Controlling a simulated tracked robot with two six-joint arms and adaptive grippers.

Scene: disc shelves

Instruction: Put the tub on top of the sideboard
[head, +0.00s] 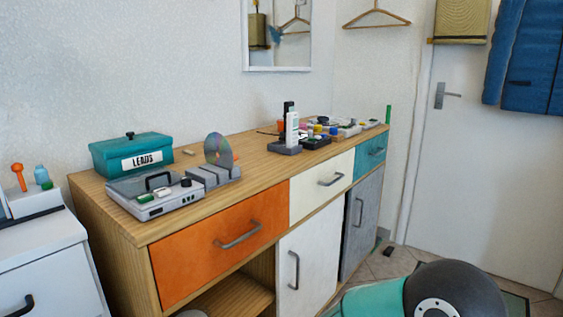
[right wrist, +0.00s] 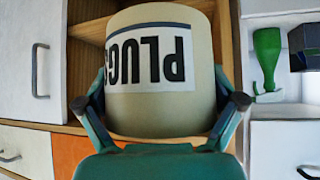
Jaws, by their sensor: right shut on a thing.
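The tub (right wrist: 150,104), cream with a "PLUGS" label that reads upside down, fills the middle of the right wrist view. My right gripper (right wrist: 161,102) is shut on it, with a teal finger on each side. The sideboard (head: 112,222) is wooden with an orange drawer, white and grey doors and an open lower shelf. Its top also carries other things. Its orange drawer also shows behind the tub in the right wrist view (right wrist: 71,151). The tub and both grippers are out of the head view.
On the sideboard top are a teal "LEADS" box (head: 132,154), a grey device (head: 156,200), a disc (head: 218,150) in a rack, a phone on a base (head: 291,130) and several small items. Bare wood lies along the middle front. A white cabinet (head: 42,257) stands left.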

